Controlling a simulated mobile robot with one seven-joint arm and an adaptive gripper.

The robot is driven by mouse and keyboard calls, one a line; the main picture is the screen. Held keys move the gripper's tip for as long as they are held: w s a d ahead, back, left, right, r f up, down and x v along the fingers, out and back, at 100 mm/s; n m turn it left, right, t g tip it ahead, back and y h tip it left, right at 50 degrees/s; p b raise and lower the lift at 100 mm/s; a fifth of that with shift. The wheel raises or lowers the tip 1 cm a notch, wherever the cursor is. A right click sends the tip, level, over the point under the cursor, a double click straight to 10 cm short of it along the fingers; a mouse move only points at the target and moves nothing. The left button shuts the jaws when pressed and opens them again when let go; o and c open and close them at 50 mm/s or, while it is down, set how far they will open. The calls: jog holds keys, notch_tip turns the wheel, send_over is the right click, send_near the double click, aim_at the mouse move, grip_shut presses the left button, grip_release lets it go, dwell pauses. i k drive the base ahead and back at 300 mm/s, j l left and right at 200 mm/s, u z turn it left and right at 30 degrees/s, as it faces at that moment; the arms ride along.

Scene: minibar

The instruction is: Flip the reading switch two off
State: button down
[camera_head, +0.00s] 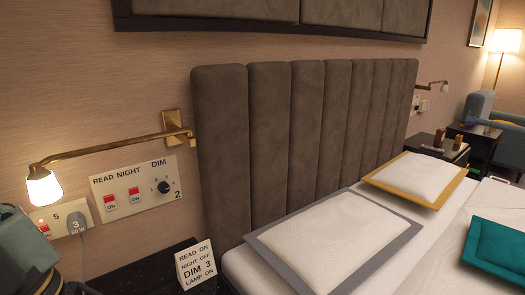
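A white switch panel (150,207) marked 2 is on the wall left of the headboard. Its READ switch (110,202) is the left one and shows a red face above the word ON. The NIGHT switch (134,195) beside it also shows red and ON. A black DIM knob (164,187) sits at the panel's right. The brass reading lamp (44,185) above the panel is lit. A grey-green part of my arm shows at the lower left; no gripper fingers show, and nothing touches the panel.
A socket plate (42,215) marked 5, with a red switch and grey plug (75,224), is left of the panel. A card (196,265) reading "READ ON, NIGHT OFF, DIM 3, LAMP ON" stands on a dark bedside table (140,282). The bed's headboard (285,130) bounds the right.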

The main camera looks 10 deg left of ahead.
aim_at(109, 200)
jog(key=u, duration=1.25)
jog(key=i+z, duration=0.2)
jog(key=z, duration=0.2)
jog(key=i+z, duration=0.2)
jog(key=z, duration=0.25)
